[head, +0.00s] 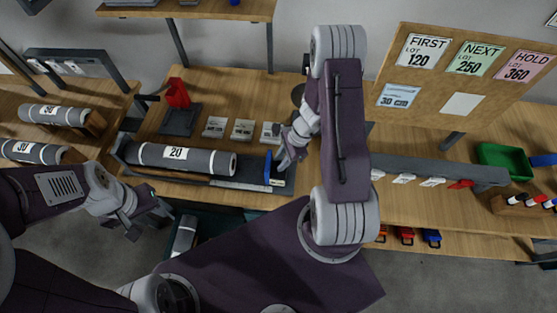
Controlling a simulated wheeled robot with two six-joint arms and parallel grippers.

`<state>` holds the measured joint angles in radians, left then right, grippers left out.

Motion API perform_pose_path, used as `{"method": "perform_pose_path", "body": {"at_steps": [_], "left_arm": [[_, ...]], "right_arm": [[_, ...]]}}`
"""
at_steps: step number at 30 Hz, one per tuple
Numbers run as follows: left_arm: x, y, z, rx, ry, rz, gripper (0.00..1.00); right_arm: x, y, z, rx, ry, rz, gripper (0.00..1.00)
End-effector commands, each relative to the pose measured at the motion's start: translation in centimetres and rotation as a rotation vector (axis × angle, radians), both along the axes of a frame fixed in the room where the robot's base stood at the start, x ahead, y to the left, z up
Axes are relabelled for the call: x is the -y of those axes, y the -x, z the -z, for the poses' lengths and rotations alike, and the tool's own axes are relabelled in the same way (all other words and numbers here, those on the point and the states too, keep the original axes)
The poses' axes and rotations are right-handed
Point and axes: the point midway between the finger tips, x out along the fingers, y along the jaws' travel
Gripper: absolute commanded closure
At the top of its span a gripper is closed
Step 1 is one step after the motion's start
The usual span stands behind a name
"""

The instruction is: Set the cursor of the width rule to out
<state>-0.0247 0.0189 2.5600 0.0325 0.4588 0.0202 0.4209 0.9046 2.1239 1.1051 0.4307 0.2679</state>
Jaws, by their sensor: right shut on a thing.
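A dark tray-like rule (225,183) lies along the front of the middle bench. A grey roll labelled 20 (190,159) rests along it. A blue upright cursor (268,167) with a pale label stands on the track just right of the roll's end. My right gripper (281,163) reaches down at the cursor and is shut on it; its fingers partly hide the cursor's right side. My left gripper (148,221) is open and empty, in front of the bench edge, below and left of the roll.
Rolls labelled 30 (55,115) lie on the left bench. A red holder (177,93) and several cards (243,129) stand behind the roll. A grey bar (430,167) with labels, a green bin (503,159) and a notice board (455,75) are at right.

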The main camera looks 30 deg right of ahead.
Motion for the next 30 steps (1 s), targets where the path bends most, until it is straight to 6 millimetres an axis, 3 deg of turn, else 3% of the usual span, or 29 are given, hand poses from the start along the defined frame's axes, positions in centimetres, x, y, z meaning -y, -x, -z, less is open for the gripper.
{"method": "perform_pose_path", "body": {"at_steps": [1, 3, 13, 24, 30], "left_arm": [[0.0, 0.0, 0.0, 0.000, 0.000, 0.000, 0.64], [0.0, 0.0, 0.0, 0.000, 0.000, 0.000, 0.64], [0.0, 0.0, -0.1, 0.000, 0.000, 0.000, 0.64], [0.0, 0.0, -1.3, 0.000, 0.000, 0.000, 0.64], [0.0, 0.0, -1.4, 0.000, 0.000, 0.000, 0.64]], "right_arm": [[0.0, -0.1, -0.1, 0.003, 0.001, 0.001, 0.68], [0.0, -0.1, -0.1, 0.003, 0.001, 0.001, 0.52], [0.1, -0.1, -0.4, 0.002, 0.000, 0.001, 0.52], [2.9, 0.4, -7.1, 0.005, 0.002, 0.002, 0.52], [3.4, 0.6, -8.4, 0.002, 0.000, 0.001, 0.52]]}}
